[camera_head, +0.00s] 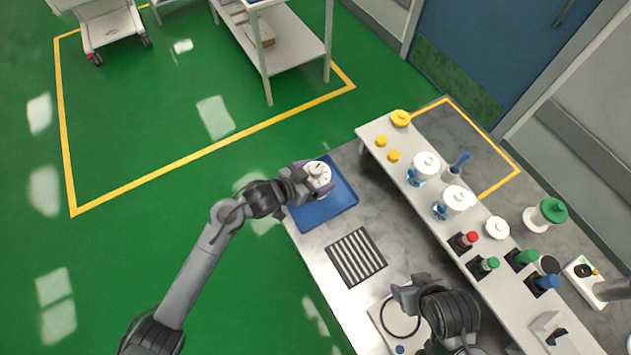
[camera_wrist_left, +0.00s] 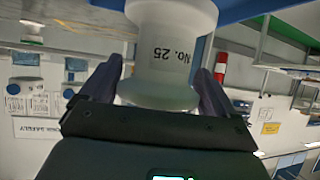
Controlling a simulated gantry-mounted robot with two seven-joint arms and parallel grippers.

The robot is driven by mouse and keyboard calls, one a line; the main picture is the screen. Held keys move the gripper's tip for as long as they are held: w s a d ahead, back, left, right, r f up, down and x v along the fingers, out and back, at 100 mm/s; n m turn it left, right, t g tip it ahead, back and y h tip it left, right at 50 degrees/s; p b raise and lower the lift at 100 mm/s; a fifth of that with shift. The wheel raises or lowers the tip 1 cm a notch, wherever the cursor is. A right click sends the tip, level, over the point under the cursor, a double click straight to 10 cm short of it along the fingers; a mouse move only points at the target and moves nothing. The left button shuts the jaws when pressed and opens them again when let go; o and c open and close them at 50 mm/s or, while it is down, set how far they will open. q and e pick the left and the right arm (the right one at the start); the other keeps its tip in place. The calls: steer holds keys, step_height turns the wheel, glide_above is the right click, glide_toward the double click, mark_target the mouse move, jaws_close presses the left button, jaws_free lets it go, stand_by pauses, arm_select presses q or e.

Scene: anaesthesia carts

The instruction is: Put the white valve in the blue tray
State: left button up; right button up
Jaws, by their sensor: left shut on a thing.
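The white valve (camera_head: 319,174) is a spool-shaped piece; in the left wrist view the white valve (camera_wrist_left: 172,55) bears a "No. 25" label. My left gripper (camera_head: 311,184) is shut on it, with a dark finger on each side in the wrist view. The valve is over the far part of the blue tray (camera_head: 325,211), which lies at the far left end of the bench. I cannot tell whether the valve touches the tray floor. My right gripper (camera_head: 406,291) is low in the head view, over the near part of the bench; its jaw opening is unclear.
A striped dark rack (camera_head: 356,257) lies nearer than the tray. A raised shelf (camera_head: 425,205) on the right carries white round pieces, yellow caps and several coloured-top connectors. A white cart (camera_head: 285,40) stands on the green floor behind. The near part of the blue tray is bare.

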arm_select(q)
steer(key=shift+f, duration=1.9)
arm_select(e)
steer(key=shift+f, duration=0.2)
steer(key=shift+a, duration=0.1)
arm_select(q)
steer(key=shift+f, duration=0.15)
steer(key=o, duration=1.1)
steer(key=shift+c, duration=0.2)
